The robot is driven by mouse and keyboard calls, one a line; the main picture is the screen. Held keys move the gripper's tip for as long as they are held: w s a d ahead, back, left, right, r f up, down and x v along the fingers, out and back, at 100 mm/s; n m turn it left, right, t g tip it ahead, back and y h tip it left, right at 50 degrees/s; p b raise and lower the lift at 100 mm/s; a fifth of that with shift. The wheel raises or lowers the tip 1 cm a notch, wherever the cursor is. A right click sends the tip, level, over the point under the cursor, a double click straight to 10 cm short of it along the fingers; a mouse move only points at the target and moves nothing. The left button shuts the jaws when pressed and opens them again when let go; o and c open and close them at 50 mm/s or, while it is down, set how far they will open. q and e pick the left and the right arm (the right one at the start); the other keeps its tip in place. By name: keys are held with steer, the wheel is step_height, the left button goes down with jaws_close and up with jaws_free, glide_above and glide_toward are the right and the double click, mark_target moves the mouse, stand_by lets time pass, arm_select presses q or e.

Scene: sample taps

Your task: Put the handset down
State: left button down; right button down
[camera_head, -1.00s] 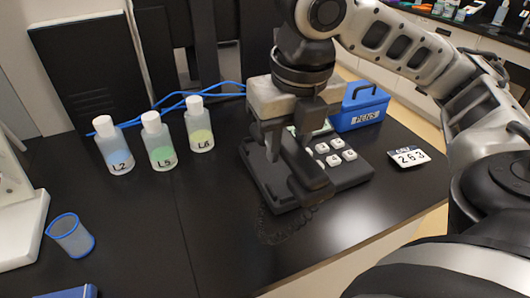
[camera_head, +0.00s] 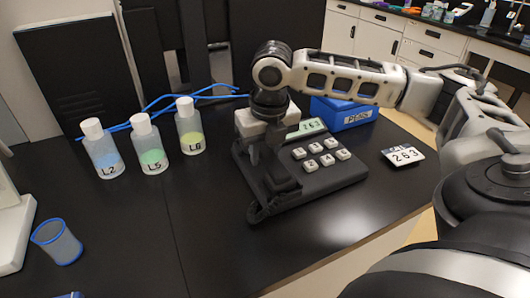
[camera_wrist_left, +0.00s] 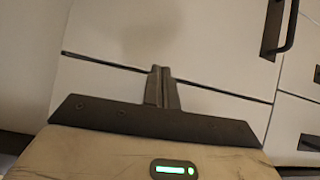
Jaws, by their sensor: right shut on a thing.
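The desk phone (camera_head: 341,175) is dark, with several pale keys and a small screen (camera_head: 306,128) reading 263. The black handset (camera_head: 276,183) lies along the phone's left side, over the cradle area. Its lower end is near the phone's front left corner. My right gripper (camera_head: 262,152) is above the phone, pointing down and shut on the handset. I cannot tell whether the handset rests fully on the cradle, because the gripper hides part of it. My left gripper (camera_wrist_left: 161,88) shows only in the left wrist view, fingers together and empty, before white cabinet fronts.
Three capped bottles, L2 (camera_head: 103,150), L5 (camera_head: 149,148) and L6 (camera_head: 189,130), stand left of the phone, with blue cable behind. A blue PENS box (camera_head: 352,117) is behind the phone. A 263 card (camera_head: 402,155) lies right. A blue-rimmed cup (camera_head: 58,243) stands front left.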

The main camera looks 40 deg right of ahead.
mark_target(269, 155)
steer(key=shift+f, duration=0.15)
steer(key=shift+f, duration=0.15)
steer(key=c, duration=1.1)
jaws_free()
steer(key=shift+o, duration=0.2)
step_height(269, 155, up, 12)
steer(key=s+p, duration=0.1)
steer(key=shift+s+a+p, duration=0.3)
steer(key=shift+s, duration=0.05)
